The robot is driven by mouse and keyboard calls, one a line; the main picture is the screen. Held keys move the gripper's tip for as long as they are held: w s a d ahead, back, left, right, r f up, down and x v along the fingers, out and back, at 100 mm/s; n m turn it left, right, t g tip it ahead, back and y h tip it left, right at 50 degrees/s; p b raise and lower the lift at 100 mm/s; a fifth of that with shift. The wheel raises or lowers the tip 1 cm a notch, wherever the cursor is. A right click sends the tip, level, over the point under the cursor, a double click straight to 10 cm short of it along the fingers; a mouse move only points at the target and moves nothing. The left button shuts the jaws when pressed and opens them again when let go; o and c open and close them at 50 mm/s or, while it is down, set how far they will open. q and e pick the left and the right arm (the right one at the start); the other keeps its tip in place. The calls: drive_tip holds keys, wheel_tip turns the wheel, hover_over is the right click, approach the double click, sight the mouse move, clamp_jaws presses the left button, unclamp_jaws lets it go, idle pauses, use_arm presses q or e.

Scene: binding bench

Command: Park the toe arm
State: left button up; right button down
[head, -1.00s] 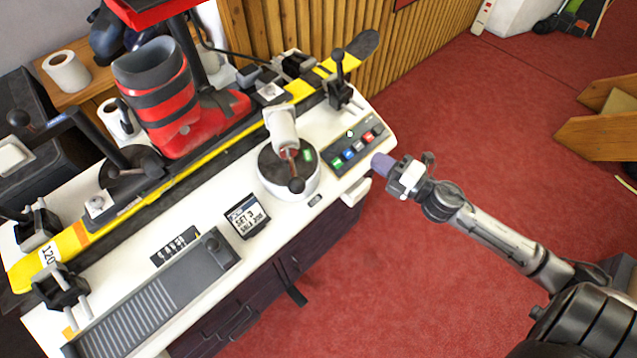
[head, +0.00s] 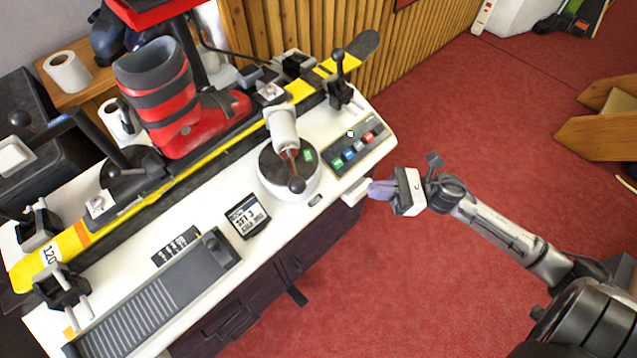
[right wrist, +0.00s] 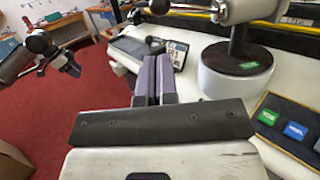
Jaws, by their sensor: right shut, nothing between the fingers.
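The toe arm appears to be the swivel arm on a round white base (head: 286,178) with a green label. Its white cylinder (head: 282,124) points towards the ski, and a dark ball knob (head: 297,185) faces the bench front. The base (right wrist: 235,75) also shows at the right in the right wrist view. My right gripper (head: 371,190) is shut and empty just off the bench's front edge, below the button panel and apart from the toe arm. Its purple fingers (right wrist: 154,75) lie together in the right wrist view. What looks like my left gripper (right wrist: 62,58) shows small at the left there; its jaws are unclear.
A button panel (head: 354,147) lies right of the toe arm. A red boot (head: 180,115) stands over a yellow-black ski (head: 215,155). A small display (head: 247,215) and a ribbed grey tray (head: 150,300) lie at the front. Red floor (head: 430,280) is open before the bench.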

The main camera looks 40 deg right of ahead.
drive_tip(key=p+x, duration=0.2)
drive_tip(key=x, duration=1.1)
